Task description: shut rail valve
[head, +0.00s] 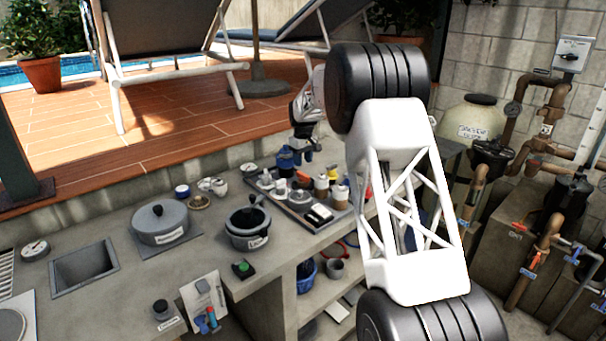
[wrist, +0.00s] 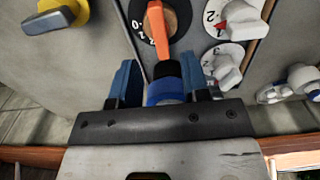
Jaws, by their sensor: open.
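My gripper (head: 297,155) is above the tray at the back of the counter in the head view, with its blue fingers pointing down. In the wrist view my gripper (wrist: 159,62) has its blue fingers apart. A black and blue round piece lies between them in the picture; I cannot tell whether the fingers touch it. Just beyond it, an orange lever (wrist: 158,30) points up across a dark numbered dial. A yellow knob with a dark handle (wrist: 48,20) is at upper left. No label shows which of these is the rail valve.
White knobs (wrist: 237,20) on numbered dials stand at right in the wrist view. Pots, including a lidded one (head: 159,223), stand on the counter. Pipes with coloured valve handles (head: 533,260) are at far right.

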